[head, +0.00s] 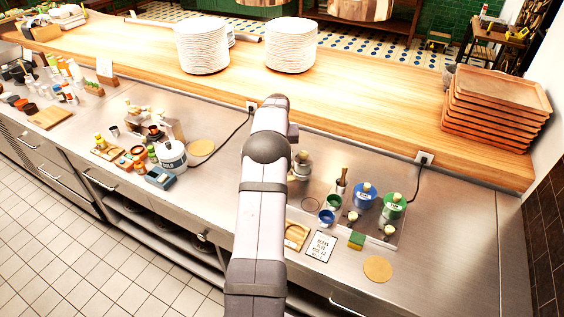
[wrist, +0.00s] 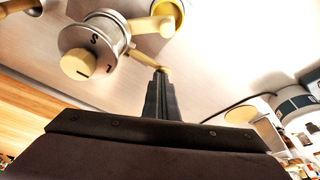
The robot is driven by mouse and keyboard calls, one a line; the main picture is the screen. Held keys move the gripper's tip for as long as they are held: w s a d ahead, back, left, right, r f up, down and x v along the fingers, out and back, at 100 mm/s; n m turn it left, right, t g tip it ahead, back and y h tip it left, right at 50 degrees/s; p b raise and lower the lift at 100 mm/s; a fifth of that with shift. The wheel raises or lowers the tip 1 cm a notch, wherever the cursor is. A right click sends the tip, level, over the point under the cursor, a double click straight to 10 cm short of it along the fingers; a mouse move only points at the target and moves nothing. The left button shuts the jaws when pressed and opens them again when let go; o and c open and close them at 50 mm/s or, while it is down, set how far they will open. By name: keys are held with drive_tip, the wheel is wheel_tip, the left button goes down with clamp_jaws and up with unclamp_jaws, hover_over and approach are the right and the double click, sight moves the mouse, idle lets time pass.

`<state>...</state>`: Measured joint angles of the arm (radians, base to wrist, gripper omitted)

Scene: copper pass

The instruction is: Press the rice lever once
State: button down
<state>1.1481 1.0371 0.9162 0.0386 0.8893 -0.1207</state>
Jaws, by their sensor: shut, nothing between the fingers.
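My fingers are hidden there.
A blue canister (head: 363,197) and a green canister (head: 393,206) stand to the right. A white pot (head: 171,154) is left of my arm. A printed card (head: 320,247), a sponge (head: 356,240) and a round mat (head: 377,268) lie in front. The steel counter (head: 450,250) is clear at right.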

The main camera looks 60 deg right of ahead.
drive_tip(key=shift+f, duration=0.25)
drive_tip(key=shift+r, duration=0.15)
drive_tip(key=shift+r+p, duration=1.2)
drive_tip(key=shift+r, duration=0.45)
wheel_tip(320, 180, up, 5)
drive_tip(key=p, duration=0.3)
drive_tip(key=shift+p, duration=0.3)
